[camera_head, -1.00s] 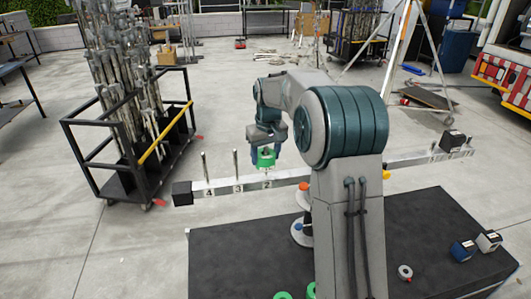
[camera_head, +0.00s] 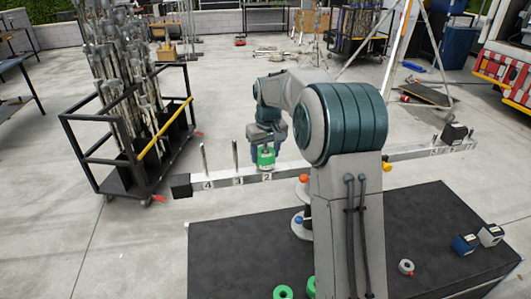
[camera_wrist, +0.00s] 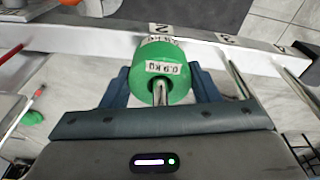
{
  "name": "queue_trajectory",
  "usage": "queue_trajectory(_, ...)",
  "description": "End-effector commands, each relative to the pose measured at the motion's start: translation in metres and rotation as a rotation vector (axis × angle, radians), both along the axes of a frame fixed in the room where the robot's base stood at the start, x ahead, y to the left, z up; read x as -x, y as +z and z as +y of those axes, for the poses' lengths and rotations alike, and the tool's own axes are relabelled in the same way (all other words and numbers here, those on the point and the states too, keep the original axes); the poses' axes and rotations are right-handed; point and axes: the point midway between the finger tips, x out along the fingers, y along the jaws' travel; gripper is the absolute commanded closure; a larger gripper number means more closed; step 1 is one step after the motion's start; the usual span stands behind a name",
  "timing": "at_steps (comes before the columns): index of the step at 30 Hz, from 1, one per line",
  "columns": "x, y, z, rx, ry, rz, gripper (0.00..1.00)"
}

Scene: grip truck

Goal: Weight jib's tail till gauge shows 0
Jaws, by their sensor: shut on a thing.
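The jib's tail is a pale beam (camera_head: 222,183) with numbered spots 4, 3 and 2 and upright pegs, ending in a black block (camera_head: 181,186). My gripper (camera_head: 266,150) is shut on a green ring weight (camera_head: 266,158), above the beam at mark 2. The wrist view shows the green weight (camera_wrist: 158,65) between my fingers, labelled 0.9 KG. A metal peg tip shows at its hole, so the weight appears to be around the peg. Whether it touches the beam is unclear. No readable gauge shows; my arm hides the beam's middle.
A cart of metal stands (camera_head: 140,150) is at left. The beam's far end has a dark block (camera_head: 454,134).

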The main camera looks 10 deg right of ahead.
Motion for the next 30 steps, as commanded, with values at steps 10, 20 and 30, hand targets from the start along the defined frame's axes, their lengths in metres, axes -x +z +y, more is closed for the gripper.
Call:
queue_trajectory(10,0.005,-0.014,0.000,0.000,0.000,0.030,0.39)
queue_trajectory(20,0.006,-0.016,-0.001,0.000,-0.001,0.035,0.19)
queue_trajectory(30,0.009,0.030,-0.002,0.000,-0.002,0.018,0.19)
